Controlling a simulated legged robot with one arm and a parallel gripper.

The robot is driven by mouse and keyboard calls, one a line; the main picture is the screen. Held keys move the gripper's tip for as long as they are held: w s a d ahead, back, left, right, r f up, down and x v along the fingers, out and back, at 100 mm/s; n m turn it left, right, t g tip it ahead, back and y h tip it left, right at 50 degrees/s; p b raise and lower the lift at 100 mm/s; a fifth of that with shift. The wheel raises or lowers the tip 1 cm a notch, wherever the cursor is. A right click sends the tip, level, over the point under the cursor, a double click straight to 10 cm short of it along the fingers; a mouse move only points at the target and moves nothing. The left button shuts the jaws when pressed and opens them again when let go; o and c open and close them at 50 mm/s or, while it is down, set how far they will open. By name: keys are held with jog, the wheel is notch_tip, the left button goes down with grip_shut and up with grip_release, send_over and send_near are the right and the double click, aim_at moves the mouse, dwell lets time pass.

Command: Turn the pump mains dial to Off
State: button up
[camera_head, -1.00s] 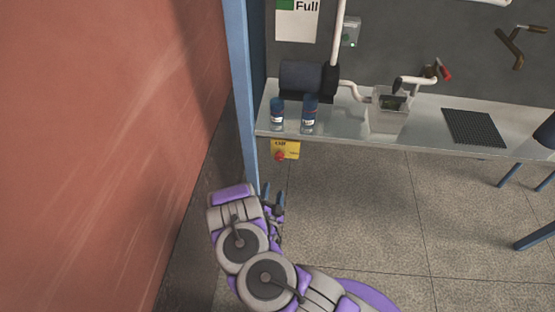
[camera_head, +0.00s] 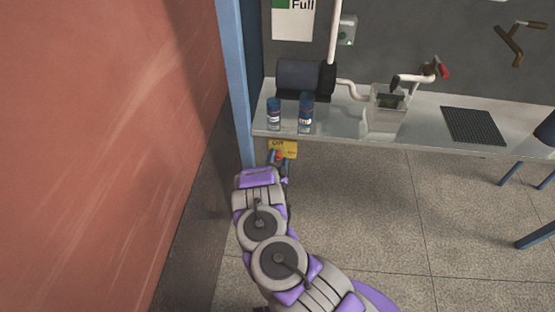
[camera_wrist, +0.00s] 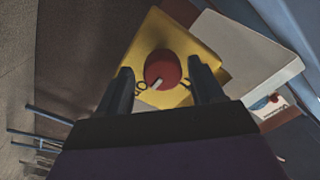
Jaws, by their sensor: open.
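The pump mains dial is a red round knob with a pale pointer mark (camera_wrist: 162,70), on a yellow plate (camera_wrist: 149,38) in the wrist view. In the head view the yellow plate (camera_head: 290,149) hangs at the bench's front edge, and the dial (camera_head: 277,156) is partly hidden by my gripper. My gripper (camera_wrist: 165,84) is open, with one dark finger on each side of the dial. I cannot tell whether the fingers touch it. In the head view the gripper (camera_head: 278,160) is just in front of the plate. Some of the plate's lettering is hidden by the fingers.
The metal bench (camera_head: 345,135) holds two blue cans (camera_head: 305,112), a dark motor (camera_head: 303,78), a clear container (camera_head: 386,110) and a black mat (camera_head: 474,126).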

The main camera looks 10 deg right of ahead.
jog(key=shift+w, duration=0.25)
jog(key=shift+a, duration=0.15)
jog(key=shift+a, duration=0.15)
jog(key=shift+c, duration=0.4)
jog(key=shift+d, duration=0.2)
jog(key=c, duration=1)
